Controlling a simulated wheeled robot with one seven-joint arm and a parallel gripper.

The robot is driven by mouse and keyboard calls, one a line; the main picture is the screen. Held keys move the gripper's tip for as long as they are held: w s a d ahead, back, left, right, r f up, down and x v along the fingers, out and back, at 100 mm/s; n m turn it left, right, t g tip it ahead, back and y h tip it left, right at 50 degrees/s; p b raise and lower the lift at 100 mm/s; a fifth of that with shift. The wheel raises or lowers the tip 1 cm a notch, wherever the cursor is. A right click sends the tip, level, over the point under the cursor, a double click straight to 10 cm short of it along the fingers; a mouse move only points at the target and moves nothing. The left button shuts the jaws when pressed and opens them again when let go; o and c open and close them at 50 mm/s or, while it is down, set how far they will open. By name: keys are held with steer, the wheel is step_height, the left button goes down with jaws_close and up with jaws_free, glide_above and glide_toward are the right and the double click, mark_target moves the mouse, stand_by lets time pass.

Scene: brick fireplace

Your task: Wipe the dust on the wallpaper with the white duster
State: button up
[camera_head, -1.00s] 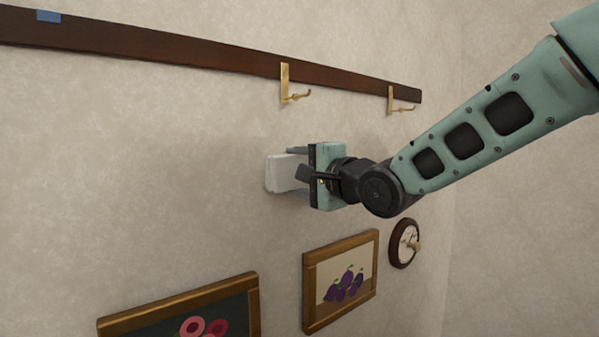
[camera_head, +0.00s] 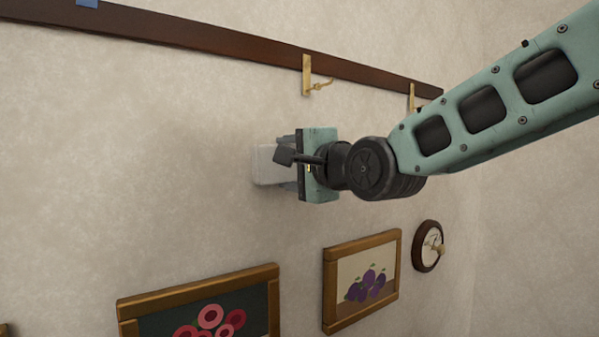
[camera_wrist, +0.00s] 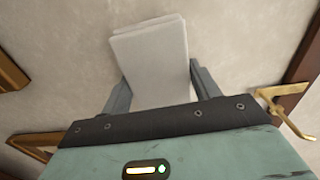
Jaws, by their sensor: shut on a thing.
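The white duster (camera_head: 268,165) is a pale block at the wall, left of my gripper (camera_head: 287,163). My gripper is shut on it, and in the wrist view the duster (camera_wrist: 152,65) stands out between the two grey fingers (camera_wrist: 160,88). Its far face is at or very near the wallpaper (camera_head: 120,160); I cannot tell if they touch. The wallpaper is mottled beige, with faint grey smudging around the duster. I cannot clearly tell dust from pattern or shadow. The part of the wall behind the duster and gripper is hidden.
A dark wooden rail (camera_head: 230,40) with brass hooks (camera_head: 309,78) runs above the gripper. The wall left of the duster is bare.

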steer(key=shift+s+a, duration=0.2)
steer(key=shift+a, duration=0.1)
steer(key=shift+b+v, duration=0.8)
steer(key=shift+v, duration=2.15)
steer(key=shift+d, duration=0.1)
steer(key=v, duration=0.3)
